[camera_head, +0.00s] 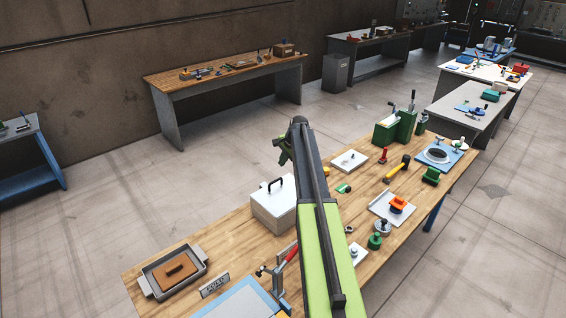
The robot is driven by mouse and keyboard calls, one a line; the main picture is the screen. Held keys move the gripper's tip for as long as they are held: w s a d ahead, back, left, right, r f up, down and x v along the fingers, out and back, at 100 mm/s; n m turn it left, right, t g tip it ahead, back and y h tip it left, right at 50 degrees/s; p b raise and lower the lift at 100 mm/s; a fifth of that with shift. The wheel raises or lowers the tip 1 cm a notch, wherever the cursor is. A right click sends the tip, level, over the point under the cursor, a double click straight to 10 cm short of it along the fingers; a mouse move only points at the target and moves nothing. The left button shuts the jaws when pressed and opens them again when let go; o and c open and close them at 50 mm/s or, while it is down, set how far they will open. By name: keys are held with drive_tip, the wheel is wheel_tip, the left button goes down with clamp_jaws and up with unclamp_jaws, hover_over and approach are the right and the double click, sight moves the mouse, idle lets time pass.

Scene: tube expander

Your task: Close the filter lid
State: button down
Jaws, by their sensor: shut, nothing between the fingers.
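My arm reaches up from the bottom of the view across the wooden workbench (235,235). My gripper (283,156) is small and dark green at the far end of the arm, shut and empty, above or beyond the bench's back edge. No part is clearly marked as the filter lid. A white box with a black handle on its top (268,208) stands left of the arm, below the gripper in the picture and apart from it. I cannot tell which is the filter.
A metal tray (199,258) with a brown block stands at the front left. A green machine with levers (393,128) stands at the back.

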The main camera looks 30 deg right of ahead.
wheel_tip(320, 180, up, 9)
drive_tip(key=p, duration=0.6)
drive_tip(key=shift+w+f+p, duration=0.15)
drive_tip(key=shift+w+p, duration=0.1)
drive_tip(key=shift+p, duration=0.1)
drive_tip(key=shift+w+a+f, duration=0.1)
